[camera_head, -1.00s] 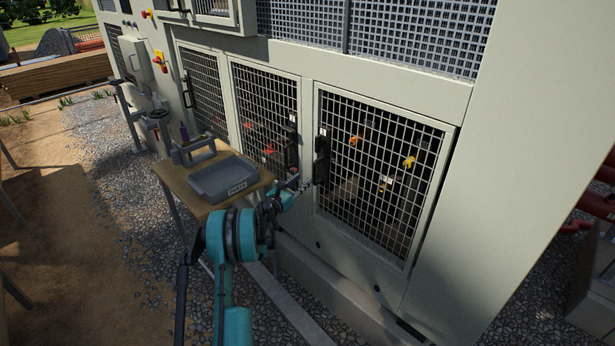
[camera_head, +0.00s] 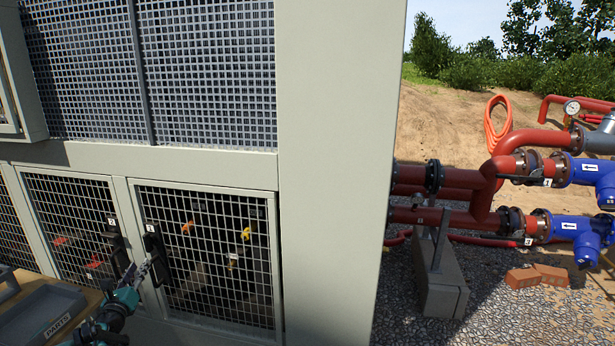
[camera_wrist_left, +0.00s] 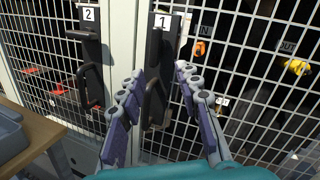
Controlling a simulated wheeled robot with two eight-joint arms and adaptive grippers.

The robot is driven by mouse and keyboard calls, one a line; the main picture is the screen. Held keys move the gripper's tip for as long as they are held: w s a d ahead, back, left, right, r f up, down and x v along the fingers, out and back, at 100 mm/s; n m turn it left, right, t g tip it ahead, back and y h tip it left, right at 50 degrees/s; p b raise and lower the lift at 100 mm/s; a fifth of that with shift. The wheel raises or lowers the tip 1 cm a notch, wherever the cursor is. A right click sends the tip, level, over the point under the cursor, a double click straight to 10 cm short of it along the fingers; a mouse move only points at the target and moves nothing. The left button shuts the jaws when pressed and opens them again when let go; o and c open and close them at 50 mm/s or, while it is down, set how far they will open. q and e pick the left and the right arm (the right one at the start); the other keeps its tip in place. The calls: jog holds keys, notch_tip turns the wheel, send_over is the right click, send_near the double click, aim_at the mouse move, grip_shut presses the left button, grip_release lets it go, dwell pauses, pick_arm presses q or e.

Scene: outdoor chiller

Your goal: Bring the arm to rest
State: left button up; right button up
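My left gripper (camera_head: 140,272) is at the lower left of the head view, just in front of the door labelled 1 (camera_head: 215,270). In the left wrist view its two purple-grey fingers (camera_wrist_left: 162,72) stand apart with nothing held between them. The black handle (camera_wrist_left: 155,102) of door 1 shows between and beyond the fingers; whether they touch it I cannot tell. Door 1 looks closed. The rest of my left arm is mostly cut off by the head view's lower edge. My right gripper is not in view.
A grey parts tray (camera_head: 42,312) lies on a wooden table (camera_wrist_left: 42,132) left of my left gripper. The door labelled 2 (camera_head: 70,220) is beside door 1. Red pipes (camera_head: 460,190), blue strainers (camera_head: 590,170) and bricks (camera_head: 522,278) are on the right, over gravel.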

pick_arm(q)
jog(key=s+d+r+n+g+y, duration=0.3)
jog(key=s+d+r+n+y, duration=0.35)
jog(key=d+r+n, duration=0.8)
jog(key=s+d+f+n+g+h, duration=0.3)
jog(key=s+d+f+n, duration=0.2)
jog(key=s+d, duration=0.3)
jog(key=s+d+f+n+g+h, duration=0.3)
jog(key=s+d+f+n, duration=0.2)
jog(key=s, duration=0.8)
jog(key=s+d+f+n+g+h, duration=0.2)
jog(key=s+d+f+n, duration=0.3)
jog(key=s+d+f, duration=0.3)
jog(key=s+d+h, duration=0.1)
jog(key=s+d, duration=0.1)
jog(key=d, duration=0.1)
jog(key=shift+s+d+n+g, duration=0.25)
jog(key=shift+d+n+g, duration=0.05)
jog(key=shift+n+g, duration=0.1)
jog(key=shift+h, duration=0.25)
